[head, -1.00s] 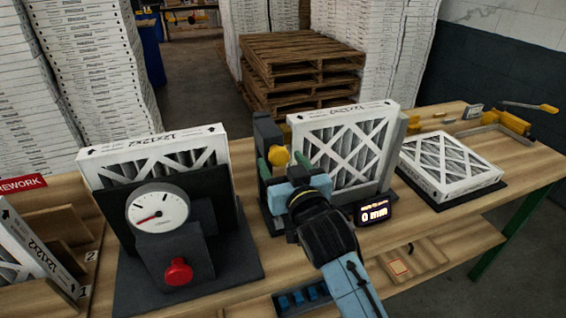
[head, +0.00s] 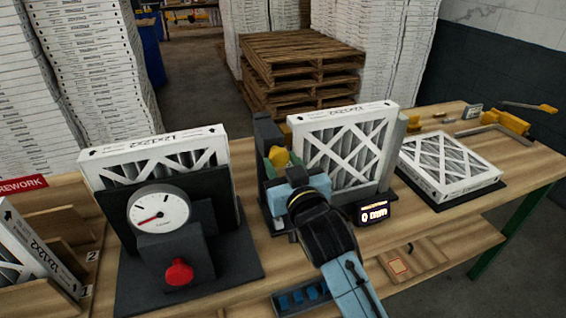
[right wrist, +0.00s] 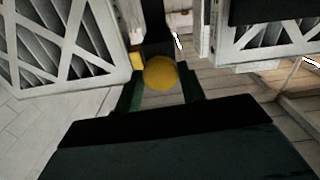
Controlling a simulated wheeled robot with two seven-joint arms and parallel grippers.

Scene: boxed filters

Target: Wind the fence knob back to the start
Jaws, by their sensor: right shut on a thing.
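The yellow fence knob (head: 278,156) is on the dark fixture that holds an upright white filter (head: 345,150). My right gripper (head: 280,163) is shut on the knob. In the right wrist view, the round yellow knob (right wrist: 160,73) lies between the green fingertips (right wrist: 158,92). The fingers hide part of the knob in the head view. A small display (head: 373,213) in front of the fixture reads 0 mm. My left gripper is not in view.
A gauge stand (head: 158,215) with a red button (head: 179,272) stands to the left, in front of another filter. A filter (head: 449,166) lies flat on a dark pad to the right. A blue-filled tray (head: 300,298) is at the front edge.

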